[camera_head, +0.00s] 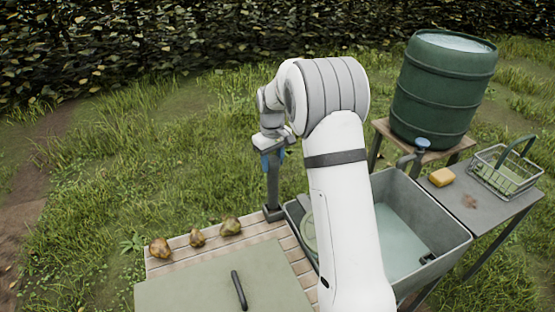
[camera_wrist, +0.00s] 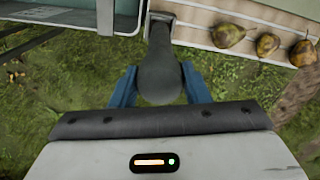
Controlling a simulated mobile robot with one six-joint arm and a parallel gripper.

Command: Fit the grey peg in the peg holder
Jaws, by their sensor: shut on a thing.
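My gripper (camera_head: 272,157) has blue fingers and is shut on the upper part of the grey peg (camera_head: 273,183). The peg stands about upright in the head view. Its lower end meets a small dark square base, which looks like the peg holder (camera_head: 273,214), at the far right end of the slatted bench. In the wrist view the peg (camera_wrist: 160,78) shows between the two blue fingers, with its rounded end towards me. The peg hides most of the holder there, so I cannot tell how deep it sits.
Several pears (camera_head: 197,237) lie on the slatted bench (camera_head: 275,232), left of the peg. A grey-green board (camera_head: 190,292) with a dark handle is in front. The sink (camera_head: 455,243) is on the right, partly behind my arm. A green barrel (camera_head: 443,90) stands behind it.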

